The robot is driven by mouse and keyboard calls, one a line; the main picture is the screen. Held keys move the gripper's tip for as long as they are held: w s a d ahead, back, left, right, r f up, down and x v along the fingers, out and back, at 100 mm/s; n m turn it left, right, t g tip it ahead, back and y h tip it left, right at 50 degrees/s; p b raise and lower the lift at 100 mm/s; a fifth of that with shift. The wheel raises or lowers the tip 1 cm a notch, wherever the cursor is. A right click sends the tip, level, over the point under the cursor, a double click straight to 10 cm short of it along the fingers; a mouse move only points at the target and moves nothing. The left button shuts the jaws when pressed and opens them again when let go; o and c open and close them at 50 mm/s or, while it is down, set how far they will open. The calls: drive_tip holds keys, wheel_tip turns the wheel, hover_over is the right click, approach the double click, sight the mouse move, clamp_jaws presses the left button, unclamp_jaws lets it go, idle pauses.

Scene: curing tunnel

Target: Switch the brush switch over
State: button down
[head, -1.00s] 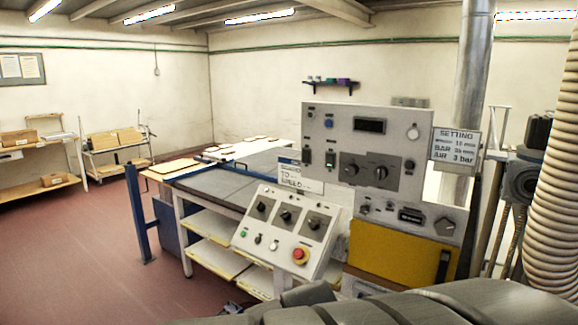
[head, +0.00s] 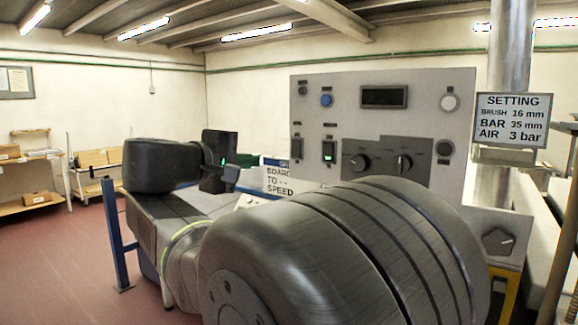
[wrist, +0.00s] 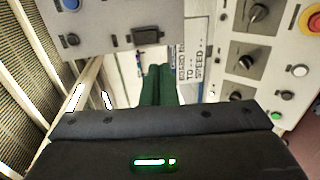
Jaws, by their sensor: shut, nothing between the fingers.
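The upright control panel (head: 425,118) carries two rocker-type switches side by side. My gripper (head: 246,161) is left of the panel, apart from both switches. In the wrist view its green fingers (wrist: 160,84) are shut together and empty. Beyond their tips, a dark switch (wrist: 145,37) shows on the panel's edge, apart from them.
Two selector knobs (head: 380,163) sit right of the switches. The wrist view shows the sloping panel with more knobs (wrist: 243,62) and a red emergency button (wrist: 314,18) on the right. A setting sign (head: 513,118) stands at right. My arm hides the lower panel in the head view.

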sight(295, 156)
drive_tip(key=shift+a+r, duration=0.15)
drive_tip(key=shift+r, duration=0.25)
drive_tip(key=p+x, duration=0.2)
drive_tip(key=x, duration=1.1)
drive_tip(key=shift+w+d+r, duration=0.1)
drive_tip(key=shift+w+d, duration=0.1)
drive_tip(key=shift+w, duration=0.15)
drive_tip(key=shift+w+d, duration=0.1)
